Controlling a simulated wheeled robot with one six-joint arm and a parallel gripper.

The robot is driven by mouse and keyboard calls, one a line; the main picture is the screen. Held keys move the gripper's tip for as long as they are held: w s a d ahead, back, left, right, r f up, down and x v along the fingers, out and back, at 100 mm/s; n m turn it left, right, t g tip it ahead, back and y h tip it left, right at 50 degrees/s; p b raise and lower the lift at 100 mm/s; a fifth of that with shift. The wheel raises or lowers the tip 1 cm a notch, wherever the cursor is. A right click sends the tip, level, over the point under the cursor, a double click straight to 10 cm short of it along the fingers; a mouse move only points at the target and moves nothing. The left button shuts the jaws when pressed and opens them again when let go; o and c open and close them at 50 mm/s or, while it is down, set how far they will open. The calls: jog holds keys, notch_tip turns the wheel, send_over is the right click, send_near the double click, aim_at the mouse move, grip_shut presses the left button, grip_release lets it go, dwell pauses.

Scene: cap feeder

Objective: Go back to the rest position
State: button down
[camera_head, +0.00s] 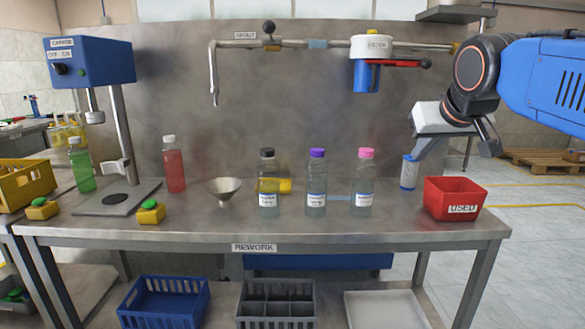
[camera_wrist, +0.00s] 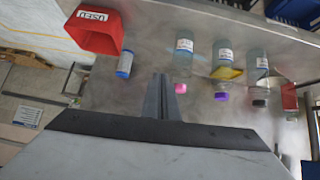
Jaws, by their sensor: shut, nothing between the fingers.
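My gripper (camera_head: 424,153) hangs from my blue arm at the right, above the right end of the steel table (camera_head: 230,233). Its fingers are together and hold nothing. In the wrist view the shut fingers (camera_wrist: 161,98) point up the picture from the grey gripper body. The red bin marked USED (camera_head: 454,199) stands on the table just right of and below my gripper; it is at the upper left of the wrist view (camera_wrist: 94,30). A small blue and white cartridge (camera_head: 409,173) stands upright behind the gripper, left of the bin.
Bottles with pink (camera_head: 363,183), purple (camera_head: 316,184) and black caps (camera_head: 267,183) stand mid-table. A pipe with a filter housing (camera_head: 367,78) crosses above, left of my arm. A funnel (camera_head: 223,190), red bottle (camera_head: 174,164) and blue capping machine (camera_head: 90,62) are further left.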

jog(key=s+f+g, duration=0.2)
jog(key=s+f, duration=0.9)
jog(key=f, duration=0.4)
jog(key=s+d+f+g, duration=0.1)
jog(key=s+f+g, duration=0.1)
jog(key=s+f, duration=0.9)
notch_tip(320, 180, down, 4)
jog(key=shift+f+g, duration=0.15)
jog(key=shift+g, duration=0.15)
